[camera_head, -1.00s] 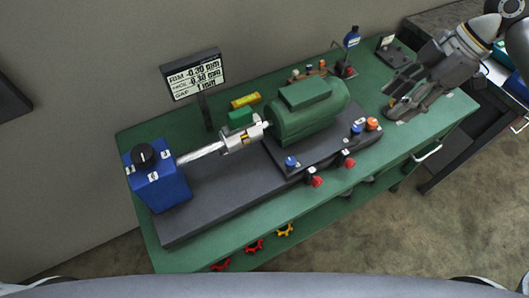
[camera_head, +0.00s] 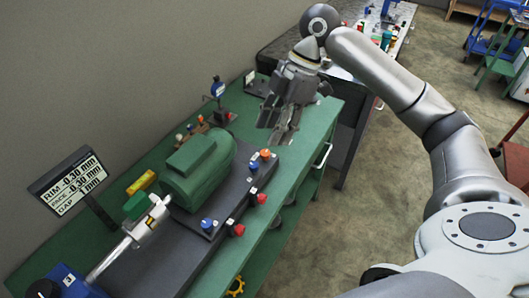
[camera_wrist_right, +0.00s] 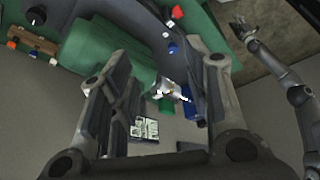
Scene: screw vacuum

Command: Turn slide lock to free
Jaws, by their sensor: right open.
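No part is clearly marked as the slide lock, so I cannot tell which it is. Candidates are the blue knob (camera_head: 207,223), red knob (camera_head: 238,230) and orange knob (camera_head: 265,154) along the green motor's (camera_head: 195,170) dark base. A small black plate with white labels (camera_head: 249,78) lies at the bench's back corner. My right gripper (camera_head: 279,130) is open and empty over the bench's far end, beyond the motor. In the right wrist view its fingers (camera_wrist_right: 165,70) stand apart, with the motor (camera_wrist_right: 105,50) beyond. A grey arm there appears to be my left, its gripper (camera_wrist_right: 240,28) too small to judge.
A silver shaft (camera_head: 110,258) joins the motor to a blue box (camera_head: 65,282) with a black knob. A readout sign (camera_head: 68,181) and a dial gauge (camera_head: 217,90) stand behind. A dark workbench (camera_head: 350,140) lies past the green bench (camera_head: 315,125). Open floor shows at right.

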